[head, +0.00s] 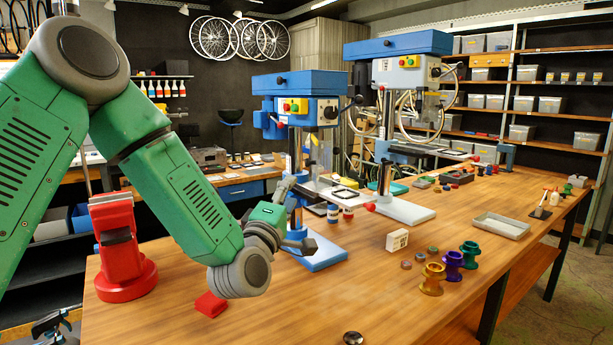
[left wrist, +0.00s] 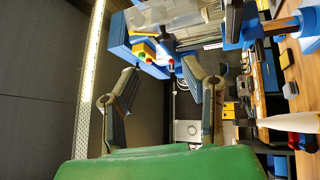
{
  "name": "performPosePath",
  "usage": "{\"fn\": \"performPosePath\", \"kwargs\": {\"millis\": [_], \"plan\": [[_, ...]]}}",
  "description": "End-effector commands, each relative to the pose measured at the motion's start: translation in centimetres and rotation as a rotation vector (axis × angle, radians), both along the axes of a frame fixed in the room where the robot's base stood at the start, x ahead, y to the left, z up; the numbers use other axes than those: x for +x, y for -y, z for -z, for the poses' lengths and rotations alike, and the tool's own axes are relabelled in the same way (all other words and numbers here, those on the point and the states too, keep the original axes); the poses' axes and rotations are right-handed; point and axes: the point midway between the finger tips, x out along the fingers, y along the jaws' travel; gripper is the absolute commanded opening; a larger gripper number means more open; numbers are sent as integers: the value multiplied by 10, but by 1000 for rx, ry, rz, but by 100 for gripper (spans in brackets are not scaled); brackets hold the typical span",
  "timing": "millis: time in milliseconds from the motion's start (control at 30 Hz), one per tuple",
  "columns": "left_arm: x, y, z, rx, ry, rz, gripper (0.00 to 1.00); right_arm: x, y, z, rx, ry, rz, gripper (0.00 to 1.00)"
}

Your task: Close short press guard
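The short press (head: 298,84) is the nearer blue drill press, with a blue head, a grey control box and a blue base on the wooden bench. A pale, see-through panel that looks like its guard (head: 318,152) shows below the head; its exact position is hard to tell. The press's blue head with buttons (left wrist: 140,48) also shows in the left wrist view, with clear panelling (left wrist: 188,18) beside it. My left gripper (head: 294,217) is beside the press column, below the head. Its fingers are apart and nothing is between them (left wrist: 160,80). My right gripper is out of view.
A taller blue and grey press (head: 400,70) stands behind to the right. A red stand (head: 123,250) is at the left. Colored spools (head: 452,266), a white box (head: 397,240) and a grey tray (head: 500,226) lie on the bench (head: 385,310). The front middle is mostly clear.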

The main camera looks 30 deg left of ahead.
Motion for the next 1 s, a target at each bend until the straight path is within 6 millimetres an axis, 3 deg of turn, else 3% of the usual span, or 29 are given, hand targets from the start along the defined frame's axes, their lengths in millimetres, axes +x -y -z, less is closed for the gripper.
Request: {"fn": "performPosePath", "kwargs": {"millis": [67,267,700,1000], "plan": [[2,-3,5,-3,2,-1,39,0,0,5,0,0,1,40],[21,-15,-2,-6,4,-3,39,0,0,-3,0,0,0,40],[105,-32,-28,-4,1,-2,39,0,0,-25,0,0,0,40],[128,-40,-33,-6,0,-2,39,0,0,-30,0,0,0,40]]}}
